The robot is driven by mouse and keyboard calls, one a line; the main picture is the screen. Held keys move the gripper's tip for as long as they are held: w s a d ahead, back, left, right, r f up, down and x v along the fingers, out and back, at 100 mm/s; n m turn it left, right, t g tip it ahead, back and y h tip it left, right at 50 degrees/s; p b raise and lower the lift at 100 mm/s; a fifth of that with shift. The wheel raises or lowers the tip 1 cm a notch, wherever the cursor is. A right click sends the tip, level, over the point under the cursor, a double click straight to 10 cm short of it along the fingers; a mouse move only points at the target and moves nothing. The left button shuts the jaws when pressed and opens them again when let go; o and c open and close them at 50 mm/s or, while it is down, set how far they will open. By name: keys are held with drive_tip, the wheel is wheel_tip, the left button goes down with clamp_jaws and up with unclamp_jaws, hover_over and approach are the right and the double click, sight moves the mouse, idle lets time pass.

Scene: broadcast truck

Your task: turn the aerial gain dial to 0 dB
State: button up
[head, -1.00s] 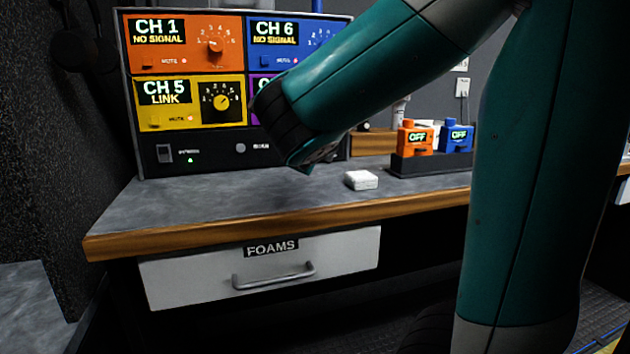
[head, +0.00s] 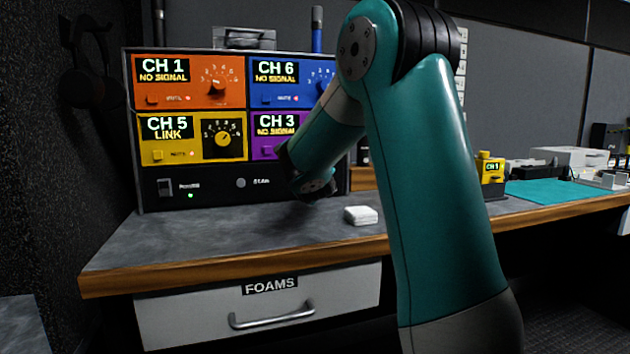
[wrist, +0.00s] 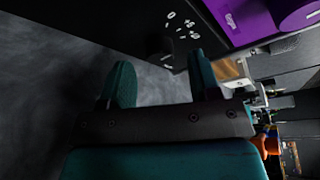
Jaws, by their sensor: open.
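In the wrist view, a dark dial (wrist: 160,47) sits on the black front panel of the receiver rack. White marks beside it include 0 and +6; its pointer is too dark to read. I take it as the aerial gain dial. In the head view my arm hides it. My gripper (wrist: 163,76) is open and empty, with its two teal fingers pointing toward the panel near the dial. A gap seems to remain between fingers and dial.
The rack (head: 225,190) carries coloured channel modules, a power switch and a scan button. A small white block (head: 361,215) lies on the grey worktop (head: 180,240), right of my wrist. A yellow pack (head: 490,168) stands farther right. The FOAMS drawer (head: 255,310) is below, shut.

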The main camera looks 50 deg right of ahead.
drive_tip(key=shift+x, duration=0.95)
drive_tip(key=shift+c, duration=0.5)
drive_tip(key=c, duration=0.8)
drive_tip(key=f+n+b, duration=0.1)
drive_tip(key=b, duration=0.3)
drive_tip(key=shift+n+h+b, duration=0.3)
drive_tip(key=shift+h+b, duration=0.05)
drive_tip(key=shift+h, duration=0.05)
drive_tip(key=n+h+b, duration=0.1)
drive_tip(key=n+b, duration=0.1)
drive_tip(key=b, duration=0.2)
drive_tip(key=shift+r, duration=0.1)
drive_tip(key=shift+r+n+b, duration=0.15)
drive_tip(key=shift+n+b, duration=0.45)
drive_tip(key=shift+b, duration=0.45)
drive_tip(key=shift+r+h, duration=0.1)
drive_tip(key=shift+h, duration=0.2)
drive_tip(key=o, duration=0.9)
